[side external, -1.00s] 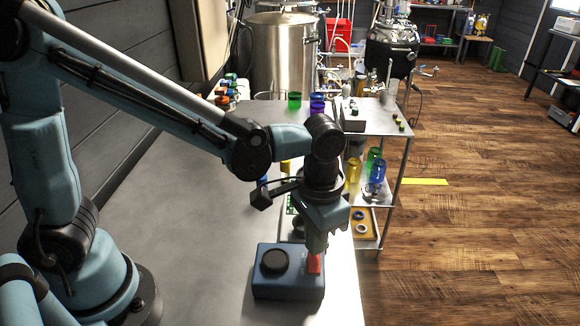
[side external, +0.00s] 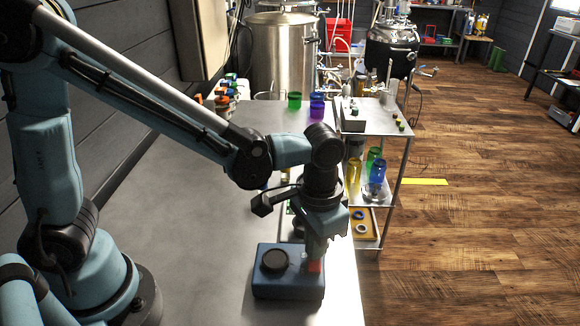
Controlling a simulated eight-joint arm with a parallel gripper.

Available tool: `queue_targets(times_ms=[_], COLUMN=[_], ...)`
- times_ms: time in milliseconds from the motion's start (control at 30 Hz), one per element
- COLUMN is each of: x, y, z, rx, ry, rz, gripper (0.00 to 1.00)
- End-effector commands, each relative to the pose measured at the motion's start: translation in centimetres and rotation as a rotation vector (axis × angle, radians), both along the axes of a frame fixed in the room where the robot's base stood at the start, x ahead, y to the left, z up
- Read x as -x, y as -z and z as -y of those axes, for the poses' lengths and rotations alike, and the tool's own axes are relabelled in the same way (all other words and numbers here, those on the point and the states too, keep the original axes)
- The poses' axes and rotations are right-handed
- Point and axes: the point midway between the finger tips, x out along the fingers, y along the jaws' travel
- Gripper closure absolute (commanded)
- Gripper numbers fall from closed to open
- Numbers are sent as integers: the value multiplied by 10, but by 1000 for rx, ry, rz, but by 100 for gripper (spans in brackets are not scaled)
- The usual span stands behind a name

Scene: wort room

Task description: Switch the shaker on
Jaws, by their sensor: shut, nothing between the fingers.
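The shaker (side external: 288,290) is a blue box near the front right edge of the grey table. A round black cup head (side external: 274,261) sits on the left part of its top. A small red switch (side external: 315,267) is on the right part of its top, partly hidden by my fingers. My gripper (side external: 316,257) points down, shut and empty, with its fingertips at the red switch. I cannot tell whether the tips touch it or whether the switch is pressed.
The grey table (side external: 200,230) is clear left of the shaker. Behind my gripper a metal cart (side external: 375,118) holds coloured cups. Green and purple cups (side external: 295,100) stand at the table's far end, with several bottles (side external: 225,95) left of them.

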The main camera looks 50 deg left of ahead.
Motion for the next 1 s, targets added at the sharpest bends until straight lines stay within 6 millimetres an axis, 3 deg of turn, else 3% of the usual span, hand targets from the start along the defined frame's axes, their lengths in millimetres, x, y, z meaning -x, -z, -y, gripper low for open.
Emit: queue_targets(times_ms=[1000], x=[0], y=[-66], z=[0], rx=[0], ry=[0], rz=[0], gripper=[100])
